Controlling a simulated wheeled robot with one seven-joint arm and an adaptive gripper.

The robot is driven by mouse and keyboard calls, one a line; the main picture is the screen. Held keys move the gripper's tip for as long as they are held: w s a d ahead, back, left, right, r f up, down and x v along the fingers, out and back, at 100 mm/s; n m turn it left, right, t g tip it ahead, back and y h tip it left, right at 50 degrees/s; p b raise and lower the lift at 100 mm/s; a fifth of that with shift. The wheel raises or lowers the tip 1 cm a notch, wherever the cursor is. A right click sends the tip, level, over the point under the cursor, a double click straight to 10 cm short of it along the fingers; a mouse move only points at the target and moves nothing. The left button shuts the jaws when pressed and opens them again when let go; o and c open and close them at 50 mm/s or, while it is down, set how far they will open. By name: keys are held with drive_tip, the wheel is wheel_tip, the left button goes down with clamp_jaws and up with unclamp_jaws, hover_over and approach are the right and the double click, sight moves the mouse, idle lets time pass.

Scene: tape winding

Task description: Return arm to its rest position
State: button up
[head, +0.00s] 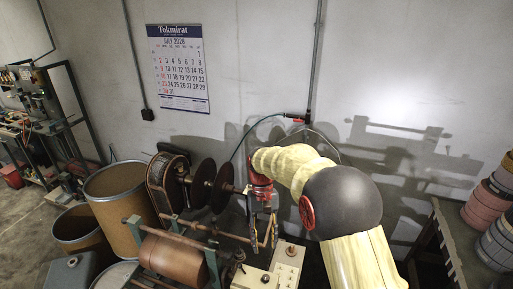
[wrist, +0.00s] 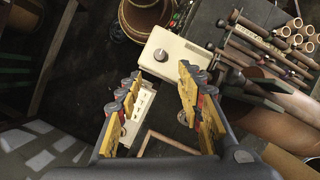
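My gripper (head: 264,236) hangs at the end of my yellow-sleeved arm in the head view, beside the winding machine. In the wrist view my gripper (wrist: 156,92) has its two yellow-padded fingers apart, with nothing between them. Below the fingers there is a cream control box (wrist: 172,55) with a dark knob, and it also shows in the head view (head: 287,262). My arm reaches from the lower right of the head view up and over to the machine's right side.
The winding machine has dark reel discs (head: 203,184) and a brown roller (head: 172,260) just left of my gripper. A brown drum (head: 122,205) stands further left. Rolls on a rack (head: 487,208) stand at the right. A wall with a calendar (head: 179,66) is behind.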

drive_tip(key=s+d+t+b, duration=0.5)
drive_tip(key=s+d+b, duration=0.2)
drive_tip(key=s, duration=0.6)
drive_tip(key=s+d+m+t+b, duration=0.1)
drive_tip(key=s+d+t+b, duration=0.4)
drive_tip(key=s+d+b, duration=0.3)
drive_tip(key=s+b, duration=0.2)
drive_tip(key=s, duration=0.2)
drive_tip(key=shift+s+r+m, duration=0.25)
drive_tip(key=shift+s+m, duration=0.05)
drive_tip(key=shift+s, duration=0.05)
